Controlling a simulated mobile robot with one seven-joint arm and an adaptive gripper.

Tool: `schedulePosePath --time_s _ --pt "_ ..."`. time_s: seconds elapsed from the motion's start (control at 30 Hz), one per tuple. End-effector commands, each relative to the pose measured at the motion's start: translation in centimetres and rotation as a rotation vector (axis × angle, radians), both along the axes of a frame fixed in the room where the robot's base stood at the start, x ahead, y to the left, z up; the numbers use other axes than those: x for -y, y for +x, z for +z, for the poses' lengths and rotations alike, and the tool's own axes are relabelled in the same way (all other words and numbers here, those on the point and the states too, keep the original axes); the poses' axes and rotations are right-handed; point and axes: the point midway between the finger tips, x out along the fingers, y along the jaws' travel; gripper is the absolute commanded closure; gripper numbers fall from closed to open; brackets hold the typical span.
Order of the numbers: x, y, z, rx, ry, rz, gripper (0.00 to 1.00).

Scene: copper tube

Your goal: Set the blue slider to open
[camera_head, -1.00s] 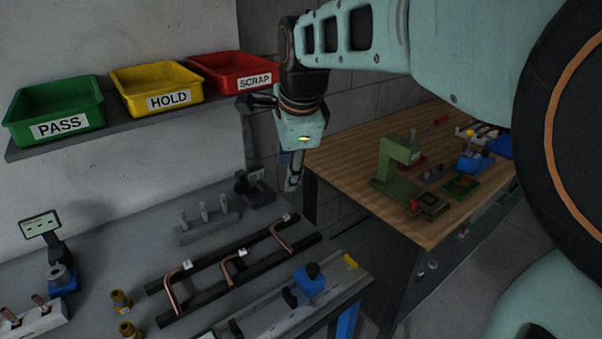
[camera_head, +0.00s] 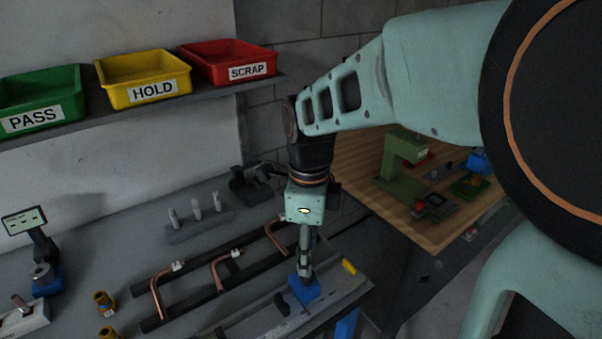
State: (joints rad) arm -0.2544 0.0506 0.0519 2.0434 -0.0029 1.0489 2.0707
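The blue slider (camera_head: 304,292) is a small block on the grey rail (camera_head: 345,289) at the front edge of the grey bench. My gripper (camera_head: 304,272) points down directly over the slider, its fingertips at the slider's top. The black knob seen there before is now hidden by the fingers. From this side the fingers overlap, so I cannot tell whether they are open or shut on the knob. A yellow mark (camera_head: 349,266) lies on the rail to the right of the slider.
Bent copper tubes (camera_head: 217,274) lie across black rails (camera_head: 186,313) just left of the slider. A peg block (camera_head: 198,225) stands behind. PASS, HOLD and SCRAP bins (camera_head: 145,79) sit on the wall shelf. A wooden table (camera_head: 372,178) is at the right.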

Motion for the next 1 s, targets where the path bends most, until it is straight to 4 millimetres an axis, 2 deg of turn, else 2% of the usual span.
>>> schedulePosePath --time_s 0.1,0.3,0.43,0.7,1.0 --pt "0.0 -0.1 -2.3 -0.003 -0.001 0.0 0.6" --pt "0.0 0.0 -4.8 -0.001 -0.001 0.0 0.6" --pt "0.0 0.0 -5.5 0.0 0.0 0.0 0.6" --pt "0.0 0.0 -5.6 0.001 0.0 0.001 0.6" --pt "0.0 0.0 -5.5 0.001 0.0 0.001 0.93"
